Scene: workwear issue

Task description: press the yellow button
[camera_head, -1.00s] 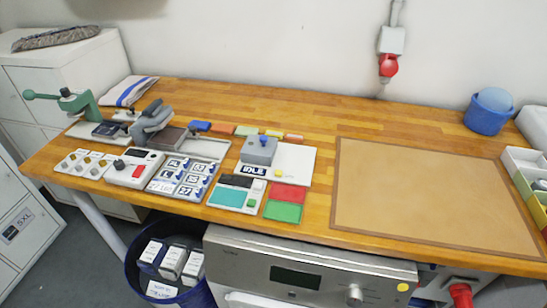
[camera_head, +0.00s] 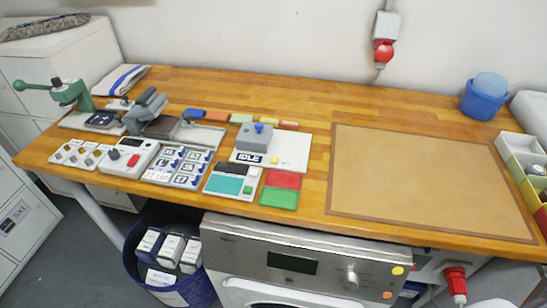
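Neither gripper shows in the head view. A panel with a teal field (camera_head: 222,185) lies near the front of the wooden bench (camera_head: 300,90). At its right edge it has a small pale, possibly yellowish, button (camera_head: 253,171) above a green button (camera_head: 247,189). I cannot tell the pale button's exact colour. A flat yellow block (camera_head: 266,121) lies in a row of coloured blocks behind. Beside the panel is a red and green pad (camera_head: 279,197). A white board (camera_head: 292,150) carries a grey box with a blue knob (camera_head: 257,137) and an "IDLE" label.
Knob boxes and a switch panel (camera_head: 180,166) fill the left front. A green-handled press (camera_head: 70,94) and a grey clamp-like device (camera_head: 150,106) stand behind. A tan mat (camera_head: 425,180) is bare. A blue tub (camera_head: 482,100) stands at the back right.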

